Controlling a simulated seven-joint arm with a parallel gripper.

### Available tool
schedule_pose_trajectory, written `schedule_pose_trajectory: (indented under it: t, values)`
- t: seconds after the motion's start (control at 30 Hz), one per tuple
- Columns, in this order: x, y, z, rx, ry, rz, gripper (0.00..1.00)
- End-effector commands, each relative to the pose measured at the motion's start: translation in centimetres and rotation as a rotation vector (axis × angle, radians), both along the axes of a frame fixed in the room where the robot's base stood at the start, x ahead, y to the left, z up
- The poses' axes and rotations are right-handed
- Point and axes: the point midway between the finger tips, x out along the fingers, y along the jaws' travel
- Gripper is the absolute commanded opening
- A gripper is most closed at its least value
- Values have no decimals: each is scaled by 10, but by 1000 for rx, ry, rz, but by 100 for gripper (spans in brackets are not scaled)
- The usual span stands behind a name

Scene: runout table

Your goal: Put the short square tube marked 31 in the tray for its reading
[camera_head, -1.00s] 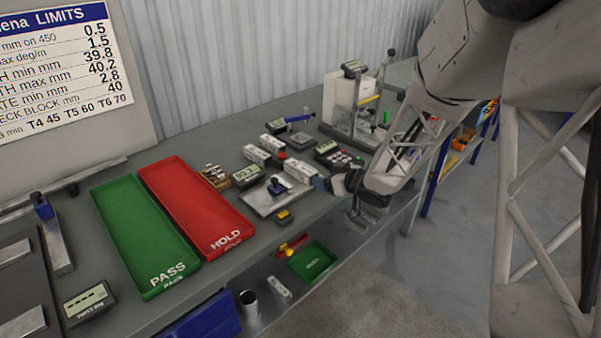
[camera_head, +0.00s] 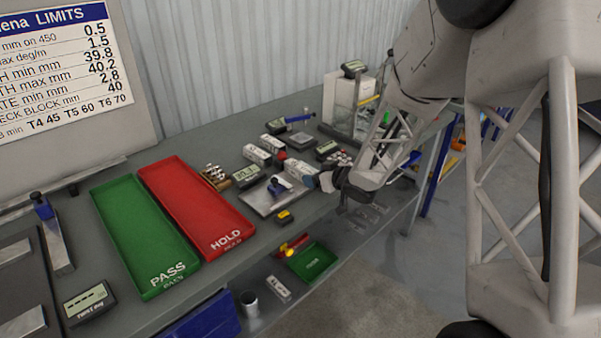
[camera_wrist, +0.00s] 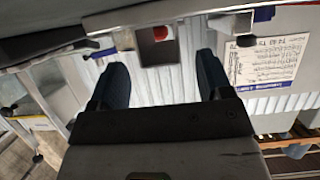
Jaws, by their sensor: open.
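Several short pale square tubes lie on the bench; their marks are too small to read, so I cannot tell which is 31. One tube (camera_head: 301,172) lies beside the steel plate, close to my gripper (camera_head: 325,182). Others lie behind it, such as this tube (camera_head: 257,155). In the wrist view my gripper (camera_wrist: 162,78) is open, its two dark blue fingers apart with nothing between them. A square hollow tube end (camera_wrist: 157,47) shows ahead of the gap, with something red inside or behind it. The green PASS tray (camera_head: 167,283) and red HOLD tray (camera_head: 229,247) are empty.
A steel plate (camera_head: 258,199) with a blue-knobbed tool, a small display (camera_head: 247,175) and a yellow-black item (camera_head: 284,216) lie near the tubes. A gauge stand (camera_head: 345,100) stands behind. A lower shelf holds a green bin (camera_head: 314,262). Another display (camera_head: 88,302) sits front left.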

Motion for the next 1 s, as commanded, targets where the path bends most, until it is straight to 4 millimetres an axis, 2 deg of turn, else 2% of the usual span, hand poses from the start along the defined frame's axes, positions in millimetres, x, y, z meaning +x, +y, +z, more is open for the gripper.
schedule_pose_trajectory:
  t: [0.17,0.7,0.77,1.0]
  values:
    - [5,5,-4,-1,1,0,72]
    - [5,6,-4,-1,1,0,72]
    - [5,6,-4,-1,1,0,66]
    - [5,6,-4,-1,1,0,29]
